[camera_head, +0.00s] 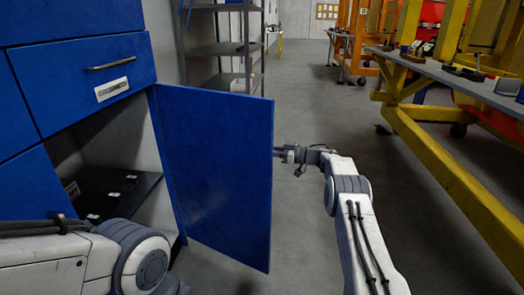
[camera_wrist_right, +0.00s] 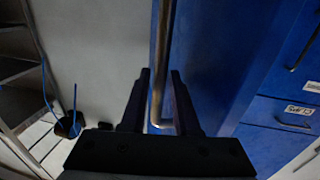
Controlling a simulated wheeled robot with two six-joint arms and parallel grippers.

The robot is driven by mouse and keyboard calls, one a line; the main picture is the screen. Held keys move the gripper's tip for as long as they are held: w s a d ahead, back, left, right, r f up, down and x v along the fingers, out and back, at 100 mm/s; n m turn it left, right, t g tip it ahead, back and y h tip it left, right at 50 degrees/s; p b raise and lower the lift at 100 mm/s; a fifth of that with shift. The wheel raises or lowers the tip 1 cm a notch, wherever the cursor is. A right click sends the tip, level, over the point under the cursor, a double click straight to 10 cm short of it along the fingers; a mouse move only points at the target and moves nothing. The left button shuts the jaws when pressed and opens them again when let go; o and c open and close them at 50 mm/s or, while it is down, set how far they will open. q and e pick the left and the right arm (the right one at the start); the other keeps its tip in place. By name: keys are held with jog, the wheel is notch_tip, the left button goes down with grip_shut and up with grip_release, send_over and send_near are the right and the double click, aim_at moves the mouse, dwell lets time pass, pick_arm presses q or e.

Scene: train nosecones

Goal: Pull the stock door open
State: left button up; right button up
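The blue stock door (camera_head: 218,175) stands swung wide open from the blue cabinet, its inner face toward the head camera. The dark compartment (camera_head: 110,170) behind it is exposed. My right gripper (camera_head: 282,153) is at the door's free edge, partly hidden behind it. The handle is hidden in the head view. My left arm crosses the lower left, with its gripper out of view.
A blue drawer with a metal handle (camera_head: 110,64) sits above the compartment. Grey metal shelving (camera_head: 222,48) stands behind the door. A yellow-framed workbench (camera_head: 440,150) runs along the right. The grey floor between door and bench is clear.

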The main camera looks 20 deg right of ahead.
jog(key=shift+d, duration=0.2)
jog(key=p+v, duration=0.2)
jog(key=v, duration=0.8)
jog(key=shift+s+d, duration=0.15)
jog(key=shift+s, duration=0.05)
